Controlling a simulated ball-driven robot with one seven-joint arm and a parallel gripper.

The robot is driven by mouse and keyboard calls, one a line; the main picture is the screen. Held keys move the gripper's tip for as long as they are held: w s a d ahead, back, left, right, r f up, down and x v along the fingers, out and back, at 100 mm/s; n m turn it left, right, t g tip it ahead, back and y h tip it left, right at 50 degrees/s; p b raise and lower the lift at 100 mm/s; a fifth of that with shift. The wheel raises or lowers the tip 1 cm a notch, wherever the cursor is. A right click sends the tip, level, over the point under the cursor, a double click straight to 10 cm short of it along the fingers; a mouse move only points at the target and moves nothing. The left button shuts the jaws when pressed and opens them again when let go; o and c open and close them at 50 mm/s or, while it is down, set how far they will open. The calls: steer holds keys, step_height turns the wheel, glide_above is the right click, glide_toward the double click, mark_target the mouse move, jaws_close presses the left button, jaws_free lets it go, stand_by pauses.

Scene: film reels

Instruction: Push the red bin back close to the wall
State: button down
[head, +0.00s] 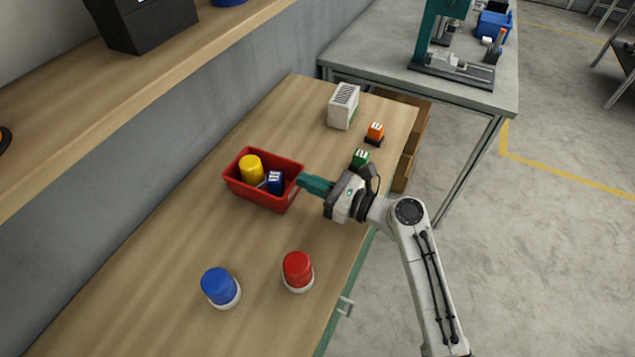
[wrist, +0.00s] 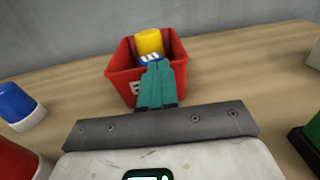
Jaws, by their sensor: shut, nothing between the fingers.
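The red bin (head: 250,193) stands on the wooden workbench, apart from the grey wall behind it. It holds a yellow-capped object (head: 250,167) and a blue block with white marks (head: 274,181). My gripper (head: 302,181) has its green fingers shut and empty, at the bin's right side, the side facing away from the wall. In the wrist view, the fingers (wrist: 155,85) overlap the front of the bin (wrist: 122,86). I cannot tell whether they touch it. The grey wall (wrist: 60,40) shows behind the bin, with bare bench between them.
A blue-capped object (head: 219,286) and a red-capped object (head: 298,270) stand nearer on the bench. A white slotted box (head: 343,106), an orange block (head: 375,132) and a green block (head: 360,157) stand farther along. A wooden shelf (head: 130,95) runs above the bench along the wall.

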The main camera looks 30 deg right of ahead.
mark_target(268, 166)
steer(key=p+x, duration=0.1)
steer(key=x, duration=0.9)
steer(key=shift+w+a, duration=0.3)
steer(key=shift+s+d, duration=0.1)
